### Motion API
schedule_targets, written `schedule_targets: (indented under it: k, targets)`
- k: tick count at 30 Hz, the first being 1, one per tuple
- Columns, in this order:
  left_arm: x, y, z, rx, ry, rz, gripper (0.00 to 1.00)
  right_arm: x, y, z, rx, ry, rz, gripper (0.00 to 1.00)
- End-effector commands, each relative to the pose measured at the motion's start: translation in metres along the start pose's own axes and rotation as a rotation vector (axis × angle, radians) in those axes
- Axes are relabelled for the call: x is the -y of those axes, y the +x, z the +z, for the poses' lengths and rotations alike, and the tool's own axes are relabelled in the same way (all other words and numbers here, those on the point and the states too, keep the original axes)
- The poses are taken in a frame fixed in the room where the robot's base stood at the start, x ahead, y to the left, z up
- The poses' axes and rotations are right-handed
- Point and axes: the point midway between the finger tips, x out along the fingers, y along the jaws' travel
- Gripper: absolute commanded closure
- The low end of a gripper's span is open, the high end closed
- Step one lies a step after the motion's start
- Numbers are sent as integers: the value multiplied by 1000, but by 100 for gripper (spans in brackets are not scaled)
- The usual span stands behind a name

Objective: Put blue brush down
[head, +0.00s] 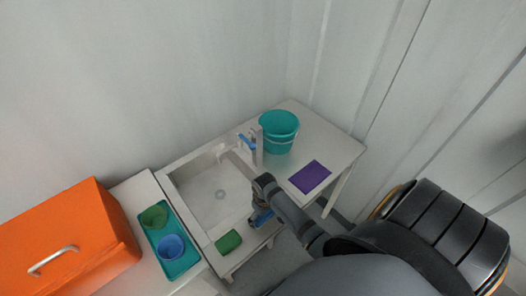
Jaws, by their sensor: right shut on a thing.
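My right gripper (259,210) reaches in from the lower right and is shut on the blue brush (264,217). It holds the brush at the front right edge of the sink unit, to the right of the green sponge (229,241). Only a small blue part of the brush shows past my gripper and arm. I cannot tell whether the brush touches the surface. My left gripper is not in view.
The white sink (205,190) has a tap (257,146) with blue parts at its back right. A teal bucket (279,130) and a purple cloth (310,177) are on the right-hand top. A teal tray (184,262) holds green and blue cups, beside an orange box (70,235).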

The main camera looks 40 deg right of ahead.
Motion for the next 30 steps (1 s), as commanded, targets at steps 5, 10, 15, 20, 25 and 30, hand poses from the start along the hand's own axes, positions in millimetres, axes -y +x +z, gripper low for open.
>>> schedule_targets:
  k: [5, 10, 15, 20, 25, 30]
  targets:
    - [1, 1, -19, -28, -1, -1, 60, 1, 2, 2, 6, 1, -2, 0]
    - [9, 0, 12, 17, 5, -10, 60, 1, 2, 2, 5, 1, -2, 0]
    - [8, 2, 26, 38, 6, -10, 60, 0, -4, 1, 2, 0, -2, 0]
    - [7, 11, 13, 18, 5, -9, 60, 0, -34, 0, -1, 0, -1, 0]
    - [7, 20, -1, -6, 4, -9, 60, 0, -76, 0, 0, 0, -1, 0]
    - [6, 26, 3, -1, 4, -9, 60, 0, -106, 0, 2, 0, -1, 0]
